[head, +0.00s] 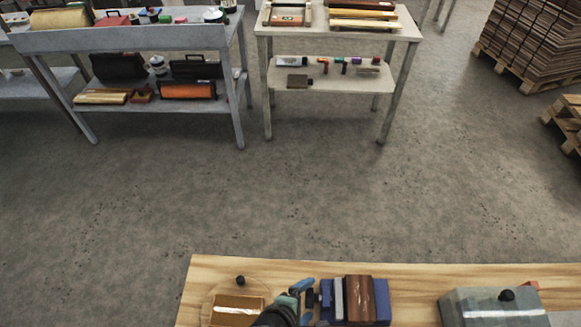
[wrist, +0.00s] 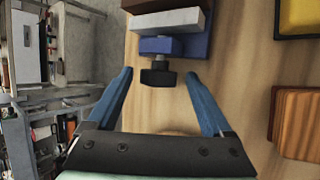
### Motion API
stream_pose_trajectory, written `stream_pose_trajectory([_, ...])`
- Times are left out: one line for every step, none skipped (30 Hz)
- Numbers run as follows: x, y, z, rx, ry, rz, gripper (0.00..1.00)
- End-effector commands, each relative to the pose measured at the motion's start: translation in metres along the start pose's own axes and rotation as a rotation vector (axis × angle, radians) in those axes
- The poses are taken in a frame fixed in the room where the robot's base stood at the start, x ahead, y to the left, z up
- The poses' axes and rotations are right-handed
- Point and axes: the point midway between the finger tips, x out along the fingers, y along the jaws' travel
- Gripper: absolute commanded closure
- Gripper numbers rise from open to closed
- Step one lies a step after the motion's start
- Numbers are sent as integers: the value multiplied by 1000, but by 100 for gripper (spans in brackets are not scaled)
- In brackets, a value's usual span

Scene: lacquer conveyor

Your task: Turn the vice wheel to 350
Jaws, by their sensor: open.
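The vice (head: 326,300) is blue with a pale grey jaw plate and stands on the wooden bench top (head: 220,268), with a brown wooden block (head: 368,299) in it. Its wheel (wrist: 158,77) is a small dark knob on the side facing my gripper, seen clearly in the wrist view. My gripper (wrist: 159,76) is open, with one blue finger on each side of the wheel. Gaps show between the fingers and the wheel. In the head view, my gripper (head: 307,299) is at the vice's left end and partly hides the wheel. No number or scale is readable.
A round wooden piece with a wood block (head: 238,305) is left of my gripper. A grey box with a black knob (head: 495,306) stands to the right. Shelved tables stand beyond open floor.

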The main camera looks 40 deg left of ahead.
Motion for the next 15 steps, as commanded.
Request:
stream_pose_trajectory([-3,5,0,-14,1,-33,14])
stream_pose_trajectory([-2,6,0,-23,1,-56,14])
stream_pose_trajectory([-2,7,0,-36,1,-87,14])
stream_pose_trajectory([-2,7,0,-46,0,-111,14])
stream_pose_trajectory([-1,8,0,-56,1,-134,14])
stream_pose_trajectory([-1,8,-1,-69,1,-165,14])
stream_pose_trajectory([0,8,-1,-79,1,-187,14])
stream_pose_trajectory([0,9,-1,-88,1,-211,14])
stream_pose_trajectory([1,9,-1,-101,2,-242,14])
stream_pose_trajectory([1,9,-2,-111,2,-264,14])
stream_pose_trajectory([1,10,-2,-121,2,-287,14])
stream_pose_trajectory([2,10,-2,-133,1,-319,14])
stream_pose_trajectory([3,10,-2,-143,1,-342,14])
stream_pose_trajectory([3,11,-3,-153,2,-365,14])
stream_pose_trajectory([4,11,-3,-165,2,-396,14])
